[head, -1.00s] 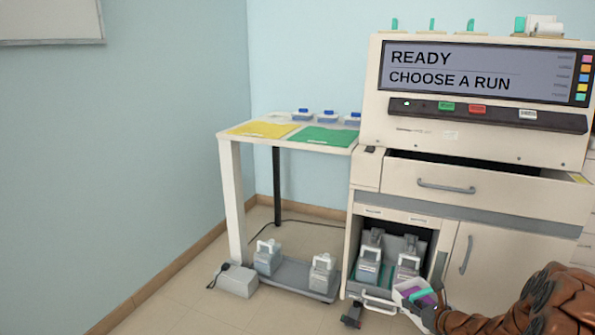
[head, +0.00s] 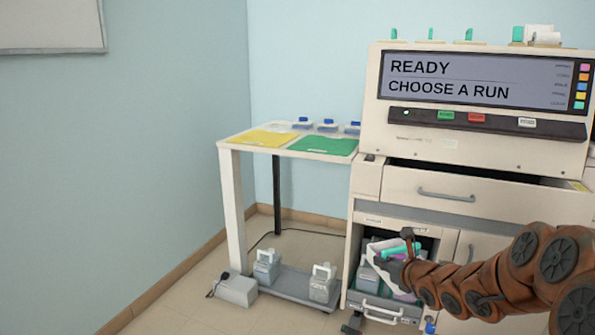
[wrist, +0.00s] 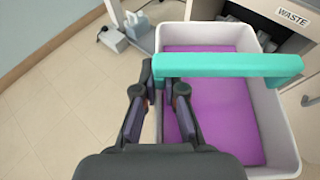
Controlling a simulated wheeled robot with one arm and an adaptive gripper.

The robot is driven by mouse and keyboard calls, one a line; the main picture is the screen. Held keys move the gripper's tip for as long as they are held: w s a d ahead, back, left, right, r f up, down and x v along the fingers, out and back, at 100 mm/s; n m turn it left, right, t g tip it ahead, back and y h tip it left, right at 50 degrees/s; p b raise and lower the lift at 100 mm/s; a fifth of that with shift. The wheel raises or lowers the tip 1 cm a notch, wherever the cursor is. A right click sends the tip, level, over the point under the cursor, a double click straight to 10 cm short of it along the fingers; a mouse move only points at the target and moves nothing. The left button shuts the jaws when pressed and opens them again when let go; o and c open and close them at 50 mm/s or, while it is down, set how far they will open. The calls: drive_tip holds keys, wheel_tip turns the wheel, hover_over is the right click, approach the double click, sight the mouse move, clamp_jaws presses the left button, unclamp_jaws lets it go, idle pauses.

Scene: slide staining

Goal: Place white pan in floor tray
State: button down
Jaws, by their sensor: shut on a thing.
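The white pan (wrist: 278,120) has a purple inside and a teal bar handle (wrist: 235,66) across its top. My gripper (wrist: 164,82) is shut on the left end of that handle in the wrist view. In the head view the pan (head: 376,256) hangs tilted from my gripper (head: 405,256), in front of the open lower compartment of the machine. The grey floor tray (head: 290,286) lies on the floor to the left, under the side table, with a white-handled jug near each end.
A grey box (head: 236,291) with a cord sits left of the floor tray. A pulled-out drawer (head: 378,311) with a handle is below the pan. The side table (head: 231,200) stands over the tray. The floor at front left is clear.

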drive_tip(key=s+a+r, duration=0.3)
drive_tip(key=a+r, duration=0.2)
drive_tip(key=r, duration=0.1)
wheel_tip(320, 180, up, 36)
drive_tip(key=p, duration=3.6)
drive_tip(key=shift+w+d+r, duration=0.15)
drive_tip(key=shift+w+d, duration=0.05)
